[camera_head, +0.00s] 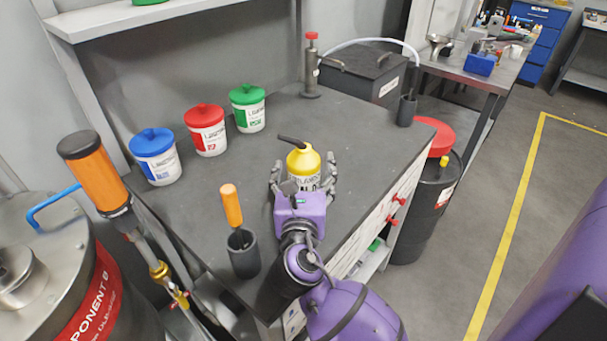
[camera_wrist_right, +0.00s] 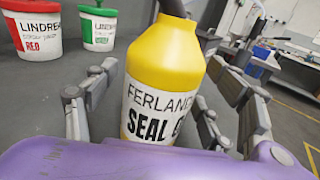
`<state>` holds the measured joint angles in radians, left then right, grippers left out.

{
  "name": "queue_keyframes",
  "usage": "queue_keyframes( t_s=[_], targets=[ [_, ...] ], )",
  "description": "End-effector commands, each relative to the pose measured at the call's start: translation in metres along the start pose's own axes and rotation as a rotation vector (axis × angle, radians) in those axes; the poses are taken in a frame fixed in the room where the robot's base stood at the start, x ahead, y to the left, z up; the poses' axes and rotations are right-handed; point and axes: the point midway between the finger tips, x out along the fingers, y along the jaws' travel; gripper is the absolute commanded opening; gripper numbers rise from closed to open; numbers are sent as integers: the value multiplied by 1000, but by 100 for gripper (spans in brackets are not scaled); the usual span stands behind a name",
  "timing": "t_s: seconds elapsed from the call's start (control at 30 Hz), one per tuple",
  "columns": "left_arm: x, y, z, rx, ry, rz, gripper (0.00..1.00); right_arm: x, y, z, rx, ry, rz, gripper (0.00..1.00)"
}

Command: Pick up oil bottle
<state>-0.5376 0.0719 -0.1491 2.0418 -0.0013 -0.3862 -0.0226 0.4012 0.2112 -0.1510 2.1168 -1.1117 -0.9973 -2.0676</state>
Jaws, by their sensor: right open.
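The oil bottle (camera_head: 304,160) is yellow with a white label and a dark bent spout, and it stands upright on the grey workbench (camera_head: 345,135). In the right wrist view the bottle (camera_wrist_right: 165,75) fills the middle, its label reading "SEAL" in part. My right gripper (camera_head: 303,175) is open, with its fingers on both sides of the bottle. In the right wrist view dark gaps show between the fingers and the bottle's sides. The bottle's lower part is hidden behind the purple gripper body. My left gripper is not in view.
Blue (camera_head: 155,157), red (camera_head: 206,130) and green (camera_head: 247,108) lidded tubs stand behind left on the bench. A dark cup (camera_head: 243,254) with an orange-handled tool stands at the front left. A red-topped pump (camera_head: 311,65) stands at the back. A black drum (camera_head: 432,205) stands right of the bench.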

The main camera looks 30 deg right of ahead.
Motion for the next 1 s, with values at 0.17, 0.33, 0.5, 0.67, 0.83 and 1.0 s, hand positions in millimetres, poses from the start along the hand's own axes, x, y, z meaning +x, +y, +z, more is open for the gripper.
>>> queue_keyframes(
  t_s=[0.17,0.33,0.5,0.67,0.83,1.0],
  targets=[
    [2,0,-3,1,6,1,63,0,0,0,0,0,0,74],
    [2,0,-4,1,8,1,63,0,0,0,0,0,0,51],
    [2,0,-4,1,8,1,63,0,0,0,0,0,0,29],
    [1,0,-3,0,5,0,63,0,0,1,1,-3,0,10],
    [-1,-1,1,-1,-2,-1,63,0,0,1,1,-3,0,10],
    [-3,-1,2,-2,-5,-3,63,0,0,7,2,-5,0,10]
  ],
)
